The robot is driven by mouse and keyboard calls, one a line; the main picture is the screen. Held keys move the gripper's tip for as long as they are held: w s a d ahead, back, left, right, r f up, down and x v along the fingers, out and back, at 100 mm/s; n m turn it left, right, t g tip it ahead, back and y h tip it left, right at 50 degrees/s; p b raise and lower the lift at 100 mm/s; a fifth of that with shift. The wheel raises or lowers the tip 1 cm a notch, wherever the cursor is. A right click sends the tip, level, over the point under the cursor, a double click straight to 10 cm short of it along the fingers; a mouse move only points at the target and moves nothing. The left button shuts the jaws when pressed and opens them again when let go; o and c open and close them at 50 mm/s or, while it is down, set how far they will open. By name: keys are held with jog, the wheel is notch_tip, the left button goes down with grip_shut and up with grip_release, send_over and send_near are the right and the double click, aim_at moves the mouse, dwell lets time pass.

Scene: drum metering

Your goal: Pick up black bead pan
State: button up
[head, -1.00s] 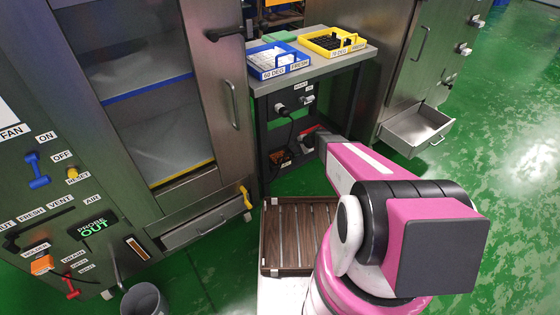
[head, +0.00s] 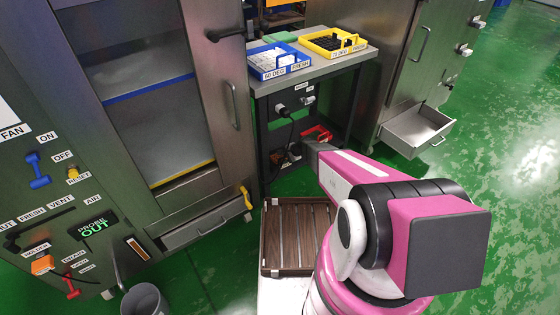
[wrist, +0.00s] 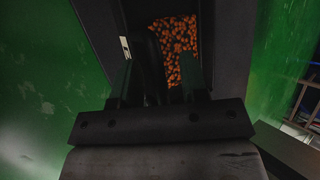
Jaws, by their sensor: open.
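In the wrist view a black pan (wrist: 140,18) holds orange beads (wrist: 174,38). It lies beyond my fingers, and its near part is hidden behind them. My gripper (wrist: 158,82) is open, its two dark fingers pointing at the pan with nothing clearly held between them. I cannot tell whether a finger touches the pan. In the head view the front of my arm reaches to the lower space under the bench, and the fingers and pan are not clearly visible there.
The bench (head: 372,52) carries a blue tray (head: 265,70) and a yellow tray (head: 322,50). A red object (head: 318,133) sits under it. A slatted brown tray (head: 268,262) is beside my arm. An open drawer (head: 408,140) juts out at right. Green floor lies clear on the right.

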grip_shut()
